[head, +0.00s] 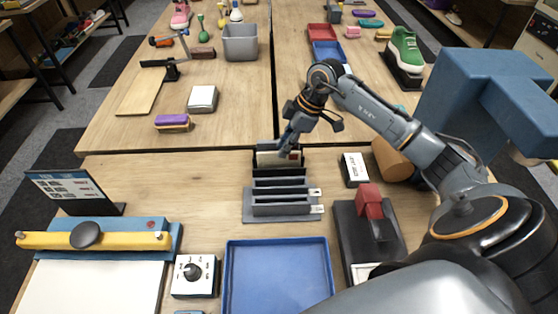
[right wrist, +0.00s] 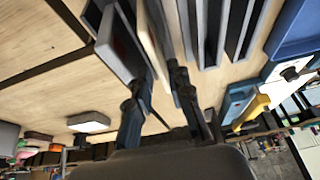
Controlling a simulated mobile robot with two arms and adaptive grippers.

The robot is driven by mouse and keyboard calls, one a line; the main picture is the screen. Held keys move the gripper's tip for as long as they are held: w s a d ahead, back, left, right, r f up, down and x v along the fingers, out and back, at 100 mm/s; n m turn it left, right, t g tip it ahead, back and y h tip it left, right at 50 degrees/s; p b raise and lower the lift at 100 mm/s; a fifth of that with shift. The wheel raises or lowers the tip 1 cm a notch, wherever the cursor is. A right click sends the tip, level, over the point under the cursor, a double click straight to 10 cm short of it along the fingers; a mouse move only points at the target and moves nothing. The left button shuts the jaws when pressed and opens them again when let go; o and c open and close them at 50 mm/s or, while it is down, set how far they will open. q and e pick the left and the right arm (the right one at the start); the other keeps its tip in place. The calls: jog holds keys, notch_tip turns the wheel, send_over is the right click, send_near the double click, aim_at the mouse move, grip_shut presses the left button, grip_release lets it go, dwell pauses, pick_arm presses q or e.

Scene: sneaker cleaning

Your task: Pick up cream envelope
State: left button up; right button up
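The cream envelope (head: 272,160), with a small red mark, stands upright in the rear slot of a dark grey slotted rack (head: 262,215) in the head view. My right gripper (head: 284,147) reaches down to its top edge. In the right wrist view, the cream envelope (right wrist: 150,40) runs between the two fingers of my right gripper (right wrist: 158,80). The fingers stand apart on either side of it; firm contact on both faces does not show. The rack's grey dividers (right wrist: 215,30) lie beside it. My left gripper is in neither view.
A blue tray (head: 232,280) lies in front of the rack. A dial box (head: 194,275) is left of it, and a dark base with a red block (head: 369,202) is right. A white-labelled box (head: 355,168) stands close right of the rack. Bare table lies left of the rack.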

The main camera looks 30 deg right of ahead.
aim_at(279, 163)
jog(key=p+x, duration=0.1)
jog(key=x, duration=0.3)
jog(key=shift+w+f, duration=0.15)
jog(key=shift+d, duration=0.1)
jog(key=shift+c, duration=0.4)
grip_shut()
